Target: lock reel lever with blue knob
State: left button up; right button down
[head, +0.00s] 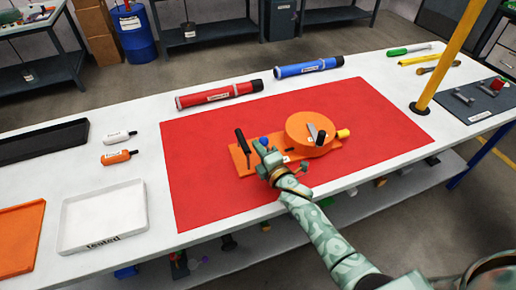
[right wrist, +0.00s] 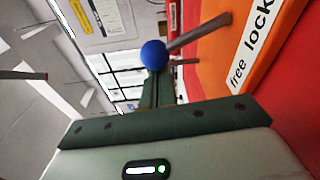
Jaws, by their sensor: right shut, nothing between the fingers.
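The orange reel unit (head: 305,128) lies on the red mat (head: 200,180) in the head view, with a round drum at its right end. Its blue knob (head: 264,141) shows small beside my right gripper (head: 259,148). In the right wrist view the blue knob (right wrist: 154,54) sits at the end of a grey lever rod (right wrist: 203,33), near a label (right wrist: 250,45) reading "free" and "lock". My right gripper is shut and empty. Its fingers (right wrist: 158,80) end close to the knob; I cannot tell whether they touch. My left gripper is not in view.
An upright black handle (head: 243,142) stands at the unit's left end. A red tube (head: 218,95) and a blue tube (head: 308,67) lie behind the mat. A yellow post (head: 445,55) rises at right. A white tray (head: 103,215) stands left; the mat's left part is clear.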

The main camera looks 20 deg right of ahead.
jog(key=shift+d+r, duration=0.1)
jog(key=shift+d, duration=0.05)
jog(key=d+m, duration=0.1)
jog(key=d+r+m+p, duration=0.1)
jog(key=m, duration=0.1)
jog(key=shift+r+t, duration=0.15)
jog(key=shift+t, duration=0.15)
jog(key=d+m, duration=0.2)
jog(key=m, duration=0.1)
jog(key=shift+r, duration=0.15)
jog(key=shift+d+m+t, duration=0.3)
jog(key=shift+d+m, duration=0.3)
jog(key=shift+m, duration=0.3)
